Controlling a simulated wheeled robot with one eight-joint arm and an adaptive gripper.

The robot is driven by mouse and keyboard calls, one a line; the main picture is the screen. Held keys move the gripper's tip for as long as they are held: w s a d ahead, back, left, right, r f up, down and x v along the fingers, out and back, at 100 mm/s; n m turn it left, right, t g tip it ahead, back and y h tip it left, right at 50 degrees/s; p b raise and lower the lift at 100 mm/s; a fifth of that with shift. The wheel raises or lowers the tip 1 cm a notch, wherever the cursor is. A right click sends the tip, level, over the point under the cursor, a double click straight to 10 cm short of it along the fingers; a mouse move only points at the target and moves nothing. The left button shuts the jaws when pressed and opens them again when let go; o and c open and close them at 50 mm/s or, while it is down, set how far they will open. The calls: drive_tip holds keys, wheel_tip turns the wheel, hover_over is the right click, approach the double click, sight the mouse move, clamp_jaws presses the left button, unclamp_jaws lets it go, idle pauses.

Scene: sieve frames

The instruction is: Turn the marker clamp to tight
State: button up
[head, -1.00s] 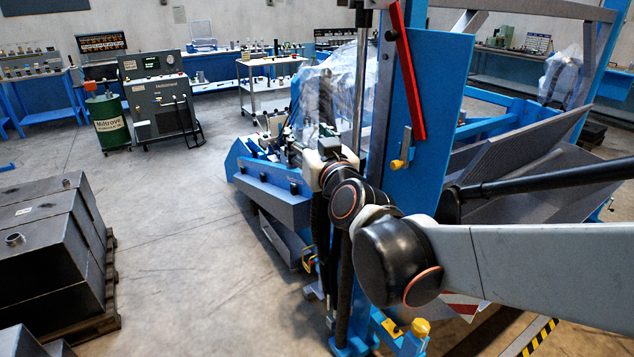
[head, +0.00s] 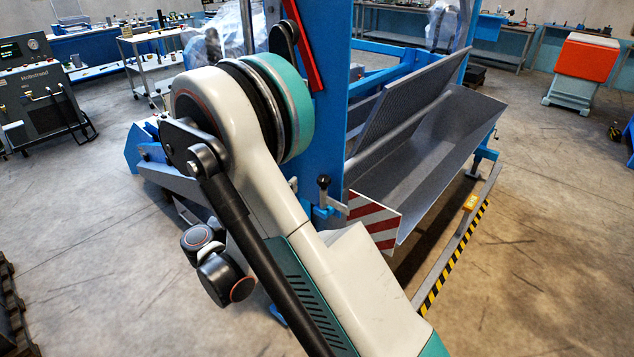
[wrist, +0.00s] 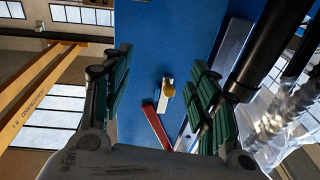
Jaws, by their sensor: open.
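In the wrist view, a small pale clamp with a yellow knob (wrist: 169,91) sits on a blue upright panel (wrist: 150,45), close to the end of a red bar (wrist: 155,127). It appears to be the marker clamp; no tight marking is readable. My gripper (wrist: 160,62) is open, its green-padded fingers apart on either side of the knob in the picture. I see no contact; the depth between them is unclear. In the head view, the red bar (head: 301,42) and panel (head: 331,120) show, but my arm hides the yellow knob and the gripper.
A black-knobbed lever (head: 324,182) stands at the panel's lower edge. A grey sheet-metal trough (head: 440,165) with a red-and-white striped end extends right. A dark cylinder (wrist: 270,45) runs close to the right finger in the wrist view. Open floor (head: 530,270) lies at the right.

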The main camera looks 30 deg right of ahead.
wheel_tip(320, 180, down, 5)
drive_tip(key=s+g, duration=0.2)
drive_tip(key=s, duration=0.1)
drive_tip(key=shift+m, duration=0.3)
drive_tip(key=b+x, duration=0.1)
drive_tip(key=x, duration=0.6)
drive_tip(key=b+x, duration=0.2)
drive_tip(key=x, duration=0.5)
drive_tip(key=shift+f, duration=0.25)
drive_tip(key=shift+g, duration=0.4)
drive_tip(key=c, duration=1.1)
